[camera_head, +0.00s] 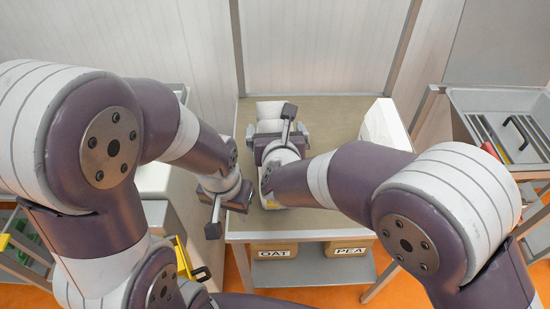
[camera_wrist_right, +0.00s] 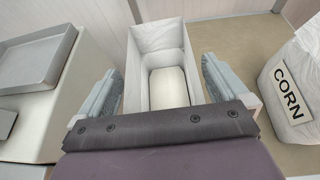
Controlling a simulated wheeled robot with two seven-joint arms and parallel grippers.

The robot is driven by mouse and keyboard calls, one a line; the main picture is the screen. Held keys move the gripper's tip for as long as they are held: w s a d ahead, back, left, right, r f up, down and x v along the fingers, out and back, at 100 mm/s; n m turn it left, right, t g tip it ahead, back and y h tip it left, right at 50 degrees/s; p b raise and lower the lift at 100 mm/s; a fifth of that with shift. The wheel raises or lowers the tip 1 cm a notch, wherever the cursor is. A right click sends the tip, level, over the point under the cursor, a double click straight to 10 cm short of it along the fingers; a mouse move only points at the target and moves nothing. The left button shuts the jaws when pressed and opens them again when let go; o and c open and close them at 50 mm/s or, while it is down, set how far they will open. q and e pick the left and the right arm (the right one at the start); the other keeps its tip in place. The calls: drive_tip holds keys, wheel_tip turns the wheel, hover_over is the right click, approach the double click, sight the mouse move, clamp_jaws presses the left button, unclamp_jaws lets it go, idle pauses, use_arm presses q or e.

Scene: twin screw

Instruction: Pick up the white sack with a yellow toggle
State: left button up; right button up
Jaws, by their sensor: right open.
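My right gripper (camera_head: 280,138) is above the table, over a white open-topped container (camera_head: 270,108) that may be a sack. In the right wrist view the jaws are open (camera_wrist_right: 162,95), one finger on each side of this white container (camera_wrist_right: 140,50). A pale rounded block (camera_wrist_right: 168,88) lies inside it. A white sack (camera_head: 385,125) stands at the table's right edge; it reads CORN in the right wrist view (camera_wrist_right: 292,85). I cannot make out a yellow toggle on either. My left gripper (camera_head: 225,200) hangs at the table's left edge, its fingers unclear.
The table (camera_head: 335,115) is bare between the container and the corn sack. Bins marked OAT (camera_head: 273,253) and PEA (camera_head: 350,249) sit on a shelf below. A grey tray (camera_head: 500,100) stands right. A pale cabinet with a grey tray (camera_wrist_right: 35,60) is at left.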

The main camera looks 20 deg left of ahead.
drive_tip(key=shift+w+f, duration=0.1)
drive_tip(key=shift+w, duration=0.1)
drive_tip(key=shift+s, duration=0.15)
drive_tip(key=shift+c, duration=1.2)
drive_tip(key=c, duration=0.5)
drive_tip(key=shift+r, duration=0.25)
drive_tip(key=shift+c, duration=0.7)
